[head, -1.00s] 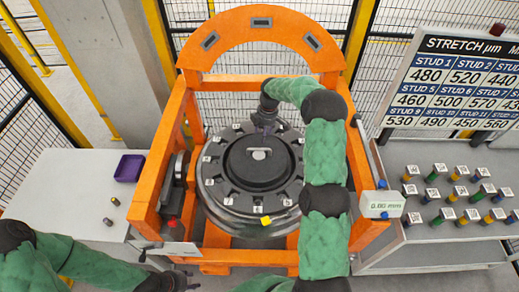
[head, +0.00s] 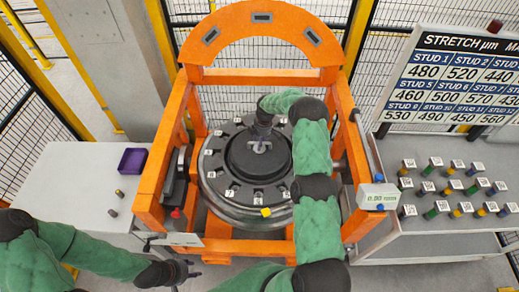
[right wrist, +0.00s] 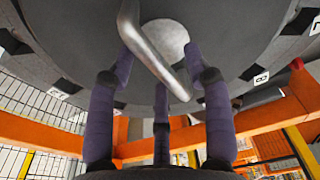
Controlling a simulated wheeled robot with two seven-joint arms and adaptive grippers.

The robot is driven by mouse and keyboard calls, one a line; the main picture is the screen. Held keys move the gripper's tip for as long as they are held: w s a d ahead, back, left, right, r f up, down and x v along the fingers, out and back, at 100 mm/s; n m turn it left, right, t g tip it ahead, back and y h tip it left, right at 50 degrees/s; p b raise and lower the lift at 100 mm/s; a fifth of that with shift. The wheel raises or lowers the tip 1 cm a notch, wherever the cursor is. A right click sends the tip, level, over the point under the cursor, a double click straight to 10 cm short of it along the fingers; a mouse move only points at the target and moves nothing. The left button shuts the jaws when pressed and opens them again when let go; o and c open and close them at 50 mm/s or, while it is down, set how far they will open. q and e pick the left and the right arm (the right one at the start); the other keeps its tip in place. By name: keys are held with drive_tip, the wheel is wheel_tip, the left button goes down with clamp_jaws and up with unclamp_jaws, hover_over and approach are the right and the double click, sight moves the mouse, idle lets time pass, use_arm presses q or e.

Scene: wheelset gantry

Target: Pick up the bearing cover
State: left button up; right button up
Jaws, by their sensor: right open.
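The bearing cover (head: 240,162) is a dark round disc in the middle of the wheelset inside the orange gantry. My right gripper (head: 260,146) is over its centre and hides most of its handle. In the right wrist view the pale metal handle (right wrist: 153,52) crosses in front of the dark surface. The purple fingers of my right gripper (right wrist: 165,75) are spread apart around the handle area, with no clear grip on it. My left gripper (head: 188,270) is low in front of the gantry, away from the cover; its fingers are too small and dark to read.
The orange gantry frame (head: 150,195) surrounds the wheelset (head: 225,213), with numbered tags around its rim. A purple tray (head: 132,161) stands on the left table. Several coloured studs stand on the right table (head: 415,238). A small display (head: 378,197) is on the gantry's right post.

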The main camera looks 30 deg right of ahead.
drive_tip(key=shift+f, duration=0.2)
drive_tip(key=shift+f+b, duration=0.3)
drive_tip(key=shift+b, duration=0.35)
idle(0.7)
idle(0.3)
clamp_jaws()
